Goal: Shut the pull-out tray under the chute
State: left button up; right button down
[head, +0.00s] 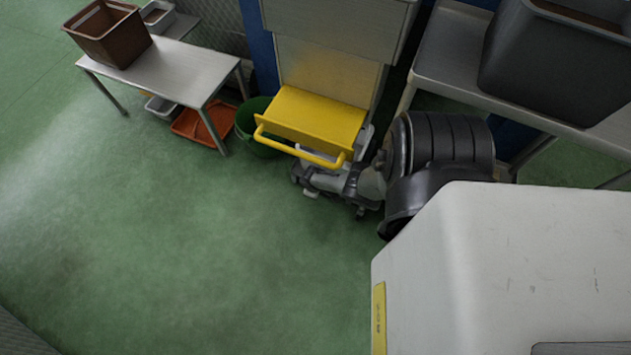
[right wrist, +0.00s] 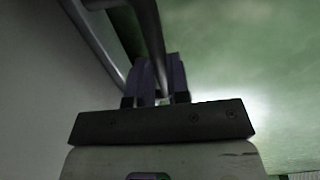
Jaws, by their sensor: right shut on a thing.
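The yellow pull-out tray (head: 318,117) juts out from under the pale metal chute (head: 330,65), with a yellow bar handle (head: 300,150) along its front. My right arm comes in from the right, and its gripper is below and beside the handle, partly hidden by the tray. In the right wrist view my right gripper (right wrist: 160,96) has its dark fingers shut on a grey bar (right wrist: 150,40). The head view does not show clearly where that bar belongs. My left gripper is in neither view.
A metal table (head: 175,70) with a brown crate (head: 108,35) stands to the left. A green bucket (head: 250,125) and an orange tray (head: 190,122) are on the floor beside the tray. A dark bin (head: 550,70) stands on a grey bench at right. The green floor in front is clear.

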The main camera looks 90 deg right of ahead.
jog(key=shift+s+f, duration=0.1)
jog(key=shift+s, duration=0.05)
jog(key=c, duration=1.5)
grip_release()
jog(key=o, duration=0.4)
jog(key=shift+d, duration=0.3)
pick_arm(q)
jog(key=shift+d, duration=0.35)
pick_arm(e)
jog(key=shift+a, duration=0.1)
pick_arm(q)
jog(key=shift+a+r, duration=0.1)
pick_arm(e)
jog(key=shift+a+r, duration=0.1)
jog(key=shift+r, duration=0.1)
jog(key=shift+r+p, duration=0.85)
jog(key=shift+p, duration=0.15)
pick_arm(q)
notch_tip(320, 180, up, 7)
jog(key=p, duration=0.5)
pick_arm(e)
jog(key=r, duration=0.3)
jog(key=a+r, duration=0.1)
jog(key=r, duration=0.1)
jog(key=shift+w+r, duration=0.25)
